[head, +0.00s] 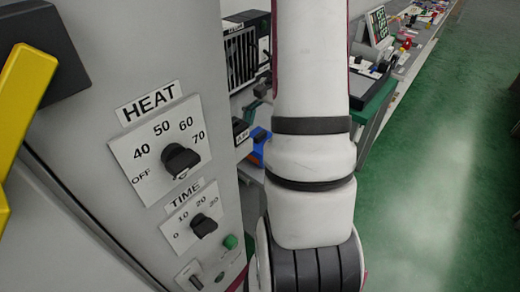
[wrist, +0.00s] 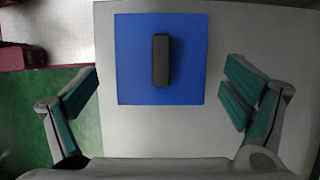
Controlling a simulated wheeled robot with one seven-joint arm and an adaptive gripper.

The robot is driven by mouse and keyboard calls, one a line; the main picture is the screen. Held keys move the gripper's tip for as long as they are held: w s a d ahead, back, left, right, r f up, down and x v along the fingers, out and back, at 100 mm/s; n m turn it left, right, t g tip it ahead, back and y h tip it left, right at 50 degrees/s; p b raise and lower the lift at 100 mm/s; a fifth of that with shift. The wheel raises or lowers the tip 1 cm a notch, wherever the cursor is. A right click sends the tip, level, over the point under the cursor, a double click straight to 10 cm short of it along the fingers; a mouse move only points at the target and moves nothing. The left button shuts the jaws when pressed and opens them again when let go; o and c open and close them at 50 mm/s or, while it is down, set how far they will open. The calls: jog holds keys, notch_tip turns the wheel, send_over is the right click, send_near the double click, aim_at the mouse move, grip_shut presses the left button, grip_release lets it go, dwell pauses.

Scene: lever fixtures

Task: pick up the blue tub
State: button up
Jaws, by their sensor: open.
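A flat-looking blue square (wrist: 190,80) with a dark upright bar (wrist: 161,60) across its upper middle lies ahead in the wrist view, on a pale grey panel. It is the only large blue thing there, but I cannot tell from its face whether it is a tub. My gripper (wrist: 162,84) is open and empty, its green-padded fingers spread left and right of the blue square, apart from it. In the head view a small blue thing (head: 259,147) shows beside my arm, mostly hidden. My gripper is out of sight in that view.
A grey cabinet with a HEAT dial (head: 181,160) and a TIME dial (head: 203,226) stands close at left, with a yellow handle (head: 22,92). A bench (head: 385,95) crowded with small items runs back at right. Green floor (head: 440,190) is clear beyond it.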

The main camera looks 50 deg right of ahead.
aim_at(260, 147)
jog(key=x, duration=0.5)
jog(key=shift+c, duration=0.3)
jog(key=c, duration=1.7)
